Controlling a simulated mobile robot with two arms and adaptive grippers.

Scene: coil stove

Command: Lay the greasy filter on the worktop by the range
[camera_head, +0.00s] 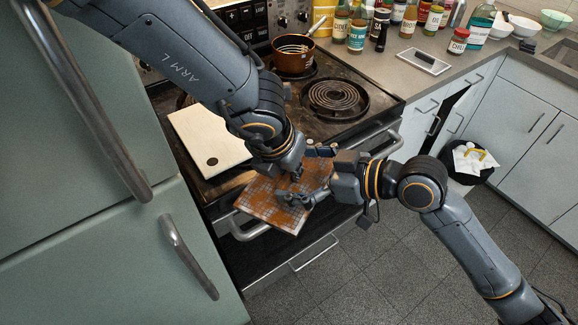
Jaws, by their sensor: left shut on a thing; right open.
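The greasy filter (268,205) is a flat mesh panel stained orange-brown. It is held tilted in front of the range (375,112), above the oven's front handle. My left gripper (297,172) reaches down from the upper left and is shut on the filter near its upper edge. My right gripper (304,182) comes in from the right at the filter's right part, with its fingers apart. Whether the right fingers touch the filter is unclear. The grey worktop (398,82) by the range runs along the right side behind it.
A copper pot (294,55) stands on a back burner; a front coil (335,98) is bare. A cream board (208,138) lies on the stove's left. Several jars line the worktop's back, with a small grey-white slab (424,61) before them. A stuffed bin (468,163) stands below.

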